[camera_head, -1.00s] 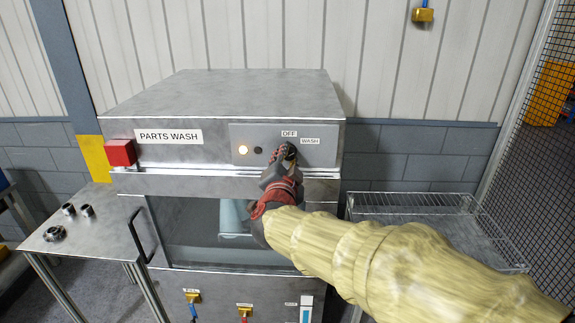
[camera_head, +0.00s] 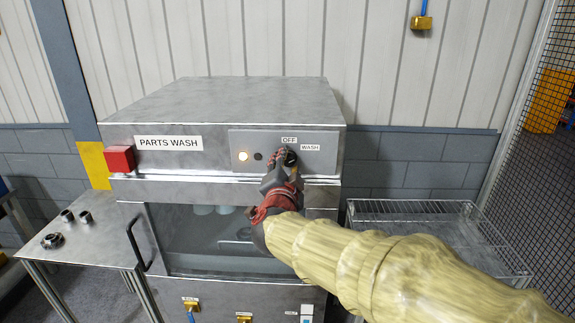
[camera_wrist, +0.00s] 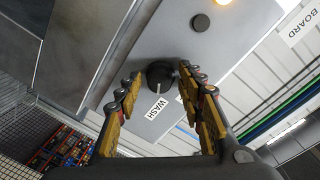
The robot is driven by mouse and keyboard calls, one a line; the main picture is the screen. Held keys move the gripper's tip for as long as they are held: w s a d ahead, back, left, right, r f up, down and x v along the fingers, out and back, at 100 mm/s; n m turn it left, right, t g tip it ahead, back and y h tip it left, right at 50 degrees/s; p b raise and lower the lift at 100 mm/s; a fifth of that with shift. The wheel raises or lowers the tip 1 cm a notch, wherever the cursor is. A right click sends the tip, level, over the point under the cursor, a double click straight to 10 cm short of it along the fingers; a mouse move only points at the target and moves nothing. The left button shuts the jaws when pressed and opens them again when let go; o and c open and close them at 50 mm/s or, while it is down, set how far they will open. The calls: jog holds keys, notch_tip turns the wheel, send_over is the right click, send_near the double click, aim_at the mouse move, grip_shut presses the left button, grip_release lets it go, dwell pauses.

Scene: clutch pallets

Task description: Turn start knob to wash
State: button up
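The black start knob (camera_wrist: 159,75) is on the grey control panel in the wrist view. Its white pointer line points toward the WASH label (camera_wrist: 157,107). My gripper (camera_wrist: 160,80) is open, with one finger on each side of the knob and a visible gap at both sides. In the head view the dark knob (camera_head: 291,157) shows just right of the fingertips of my gripper (camera_head: 280,159), partly hidden by them. The OFF label (camera_head: 289,140) is above the knob and the WASH label (camera_head: 311,148) is to its upper right.
A lit lamp (camera_head: 243,156) and a dark button (camera_head: 258,156) are left of the knob. A red box (camera_head: 120,159) is on the washer's left corner. The windowed door (camera_head: 190,250) is below. A side table (camera_head: 85,240) stands left and a wire rack (camera_head: 430,211) right.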

jog(key=shift+o, duration=0.3)
jog(key=s, duration=1.2)
jog(key=shift+a+r, duration=0.4)
